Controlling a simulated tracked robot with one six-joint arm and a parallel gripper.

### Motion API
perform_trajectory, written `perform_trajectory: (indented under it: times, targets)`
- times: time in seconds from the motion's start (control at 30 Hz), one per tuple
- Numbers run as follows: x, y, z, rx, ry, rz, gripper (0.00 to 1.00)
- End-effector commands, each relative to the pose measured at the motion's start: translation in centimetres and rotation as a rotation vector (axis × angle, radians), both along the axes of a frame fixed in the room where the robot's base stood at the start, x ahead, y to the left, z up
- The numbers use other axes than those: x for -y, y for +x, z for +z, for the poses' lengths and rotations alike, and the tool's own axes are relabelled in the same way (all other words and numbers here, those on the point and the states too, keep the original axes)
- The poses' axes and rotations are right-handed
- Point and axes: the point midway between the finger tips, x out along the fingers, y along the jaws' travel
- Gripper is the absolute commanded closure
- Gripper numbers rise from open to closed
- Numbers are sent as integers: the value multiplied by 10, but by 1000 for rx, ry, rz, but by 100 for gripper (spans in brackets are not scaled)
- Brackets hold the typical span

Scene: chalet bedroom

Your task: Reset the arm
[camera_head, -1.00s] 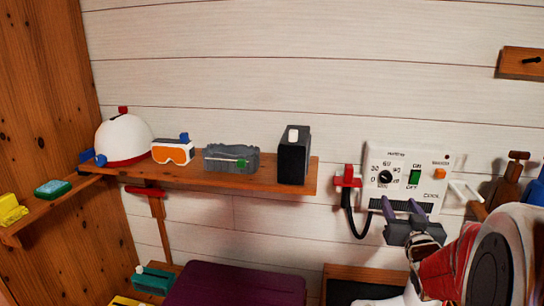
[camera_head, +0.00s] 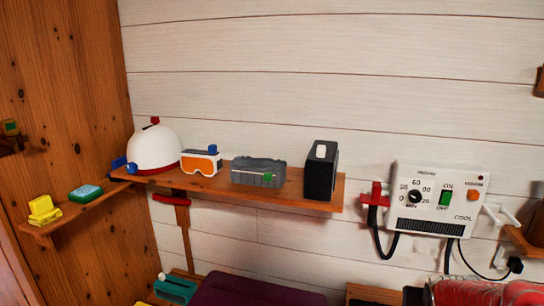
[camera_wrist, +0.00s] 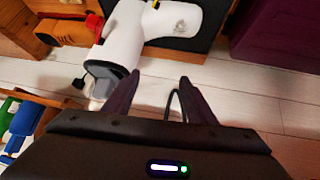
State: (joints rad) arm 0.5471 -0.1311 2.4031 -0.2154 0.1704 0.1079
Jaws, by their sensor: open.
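My gripper (camera_wrist: 160,77) shows in the wrist view with its two dark fingers apart. The gripper is not visible in the head view. A red and white shape (camera_head: 470,292) at the bottom right of the head view is cut off by the frame edge, and I cannot tell whether it is part of my arm.
A white control panel (camera_head: 436,200) is on the wall. A purple surface (camera_head: 250,291) is below.

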Motion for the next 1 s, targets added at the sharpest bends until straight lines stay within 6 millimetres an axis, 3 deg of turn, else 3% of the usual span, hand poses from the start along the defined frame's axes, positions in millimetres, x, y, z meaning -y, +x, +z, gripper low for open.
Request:
perform_trajectory:
  times: [0.4,0.63,0.8,1.0]
  targets:
    - [-123,-74,19,-248,139,135,49]
    - [-184,-110,38,-303,182,248,49]
    - [-221,-125,58,-271,182,342,49]
    - [-251,-129,82,-188,149,449,49]
